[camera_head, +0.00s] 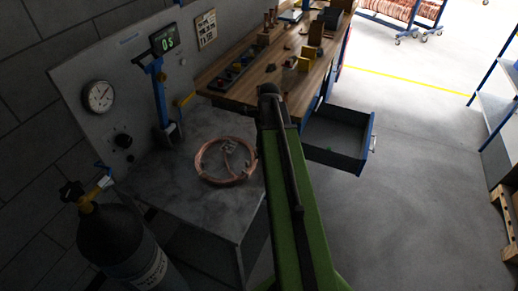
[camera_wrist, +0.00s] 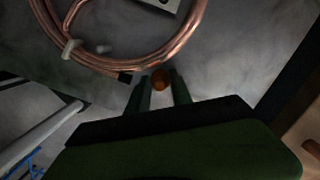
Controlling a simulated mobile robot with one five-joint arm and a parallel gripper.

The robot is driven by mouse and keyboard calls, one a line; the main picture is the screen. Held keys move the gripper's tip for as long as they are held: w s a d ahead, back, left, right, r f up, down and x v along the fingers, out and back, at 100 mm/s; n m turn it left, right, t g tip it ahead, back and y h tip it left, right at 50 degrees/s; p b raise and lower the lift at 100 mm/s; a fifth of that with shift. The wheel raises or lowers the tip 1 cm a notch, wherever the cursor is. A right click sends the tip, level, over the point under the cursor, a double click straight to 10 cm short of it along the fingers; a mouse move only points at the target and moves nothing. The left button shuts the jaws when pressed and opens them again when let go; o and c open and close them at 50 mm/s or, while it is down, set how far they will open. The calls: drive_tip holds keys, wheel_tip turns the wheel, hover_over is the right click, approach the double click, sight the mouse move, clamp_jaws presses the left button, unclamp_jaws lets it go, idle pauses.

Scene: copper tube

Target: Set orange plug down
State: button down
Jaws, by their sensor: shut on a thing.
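My gripper (camera_wrist: 161,88) shows in the wrist view, with its two fingers shut on a small round orange plug (camera_wrist: 160,79). The plug sits between the fingertips, just below the rim of a copper tube coil (camera_wrist: 140,60). I cannot tell whether the plug touches the grey surface under it. In the head view the copper coil (camera_head: 225,179) lies on a grey bench top (camera_head: 185,200). There my green arm reaches up the middle, and its end hides the fingers and the plug.
A dark gas cylinder (camera_head: 120,250) stands at lower left. A wooden workbench (camera_head: 245,85) holds several small items. Its drawer (camera_head: 335,145) is open at right. Open floor lies further right.

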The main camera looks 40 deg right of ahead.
drive_tip(key=shift+f, duration=0.1)
drive_tip(key=c, duration=1.6)
unclamp_jaws()
drive_tip(key=shift+f, duration=0.1)
drive_tip(key=o, duration=0.5)
drive_tip(key=shift+c, duration=0.2)
wheel_tip(320, 180, up, 12)
drive_tip(key=d+p, duration=0.1)
drive_tip(key=p, duration=1.1)
drive_tip(key=shift+s+d+r, duration=0.2)
drive_tip(key=shift+s, duration=0.05)
